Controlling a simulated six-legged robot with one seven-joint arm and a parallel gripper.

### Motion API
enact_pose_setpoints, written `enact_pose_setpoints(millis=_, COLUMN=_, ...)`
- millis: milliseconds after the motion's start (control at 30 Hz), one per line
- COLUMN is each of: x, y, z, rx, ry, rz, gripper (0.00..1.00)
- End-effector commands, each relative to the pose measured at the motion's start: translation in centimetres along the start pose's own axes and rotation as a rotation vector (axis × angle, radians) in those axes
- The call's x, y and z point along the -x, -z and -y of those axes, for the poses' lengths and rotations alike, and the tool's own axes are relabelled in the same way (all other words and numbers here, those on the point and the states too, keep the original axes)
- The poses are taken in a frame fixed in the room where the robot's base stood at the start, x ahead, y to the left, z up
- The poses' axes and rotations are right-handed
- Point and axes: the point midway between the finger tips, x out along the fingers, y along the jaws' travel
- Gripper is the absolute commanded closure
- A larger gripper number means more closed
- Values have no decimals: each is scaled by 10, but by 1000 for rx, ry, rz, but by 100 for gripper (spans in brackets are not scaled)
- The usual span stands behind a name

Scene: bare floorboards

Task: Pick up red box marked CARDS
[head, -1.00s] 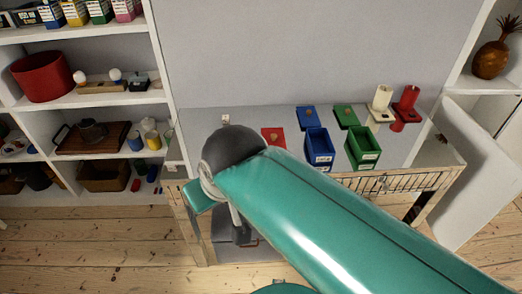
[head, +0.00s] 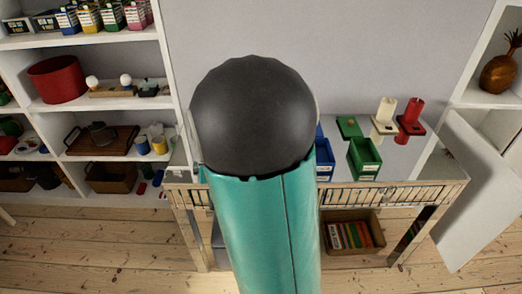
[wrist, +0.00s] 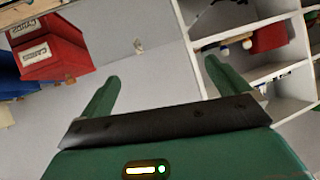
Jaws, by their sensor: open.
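The red box marked CARDS (wrist: 62,62) is at the upper left of the wrist view, tilted in the picture, with white labels on it. My gripper (wrist: 161,72) is open and empty, its two green fingers apart with the grey surface and a shelf edge behind them. The box lies to the left of the left finger, apart from it. In the head view my raised arm covers the middle of the table, so the red box and my gripper are hidden there.
A blue bin (head: 324,161) and a green bin (head: 364,158) stand on the table, with cream (head: 385,112) and red (head: 411,118) holders at right. A basket (head: 352,248) sits below. Shelves (head: 112,104) stand at left; an open white door (head: 482,190) is at right.

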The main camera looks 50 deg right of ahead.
Motion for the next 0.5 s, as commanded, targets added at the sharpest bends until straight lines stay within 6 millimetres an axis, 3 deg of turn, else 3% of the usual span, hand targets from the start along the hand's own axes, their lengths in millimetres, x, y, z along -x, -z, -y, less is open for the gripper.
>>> enact_pose_setpoints(millis=33, x=-13, y=-9, z=-23, rx=-13, ry=-41, rz=-33, gripper=0)
enact_pose_setpoints(millis=200, x=-35, y=-29, z=-90, rx=-30, ry=-144, rz=-187, gripper=0)
enact_pose_setpoints(millis=400, x=-34, y=-58, z=-159, rx=2, ry=-236, rz=-363, gripper=0)
enact_pose_setpoints(millis=500, x=-26, y=-72, z=-183, rx=31, ry=-261, rz=-435, gripper=0)
